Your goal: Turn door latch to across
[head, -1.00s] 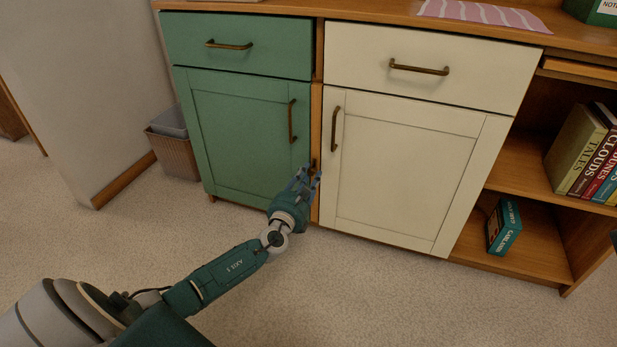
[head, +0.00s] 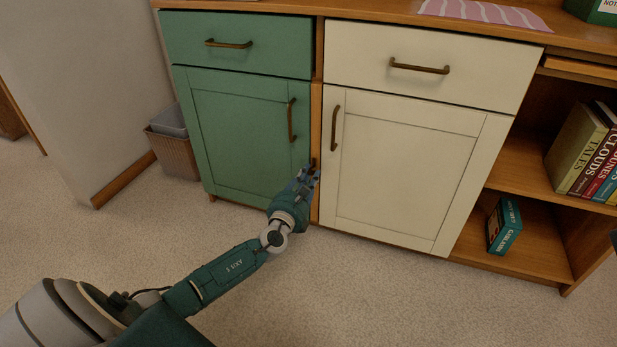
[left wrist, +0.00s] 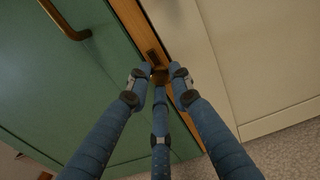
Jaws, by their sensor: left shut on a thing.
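The door latch (left wrist: 152,59) is a small dark brown piece on the wooden strip between the green door (head: 250,140) and the white door (head: 405,170). It also shows in the head view (head: 313,163), just above my fingertips. My left gripper (head: 309,173) reaches it from the lower left. In the left wrist view my left gripper's blue fingers (left wrist: 160,76) are closed around the latch, which is partly hidden between the fingertips. The latch's visible upper end lies roughly along the wooden strip. Both doors look closed. My right gripper is not in view.
Bronze handles stand out on the green door (head: 292,120) and the white door (head: 335,128), above my gripper. A wastebasket (head: 173,150) stands left of the cabinet. Books (head: 585,150) fill a shelf at the right. The carpet in front is clear.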

